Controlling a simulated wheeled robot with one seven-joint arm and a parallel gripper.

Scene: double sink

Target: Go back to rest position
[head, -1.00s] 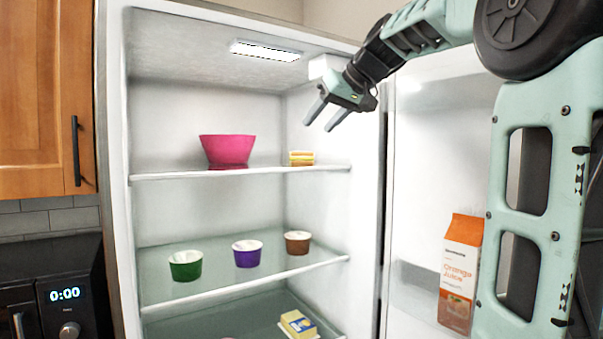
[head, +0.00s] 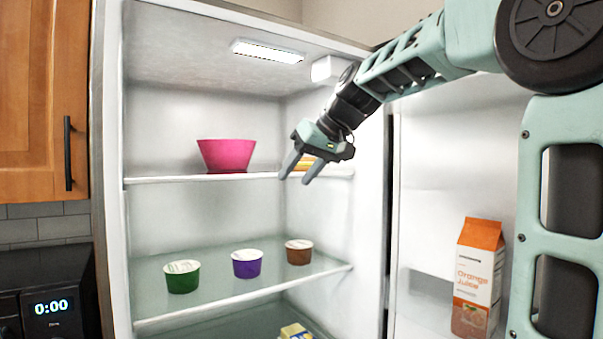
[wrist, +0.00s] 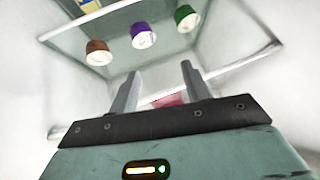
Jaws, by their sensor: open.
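My gripper (head: 297,178) is open and empty, with its two fingers apart. In the head view it hangs in front of the right part of the refrigerator's upper shelf (head: 165,181), fingers pointing down and left. It partly hides a small yellow item (head: 308,163) on that shelf. In the wrist view the gripper (wrist: 160,90) shows both grey fingers with nothing between them. A pink bowl (head: 226,155) stands on the upper shelf, left of my gripper.
A green cup (head: 182,277), a purple cup (head: 246,264) and a brown cup (head: 299,252) stand on the shelf below. An orange juice carton (head: 477,278) stands in the open door at right. A yellow box (head: 294,331) shows at the bottom.

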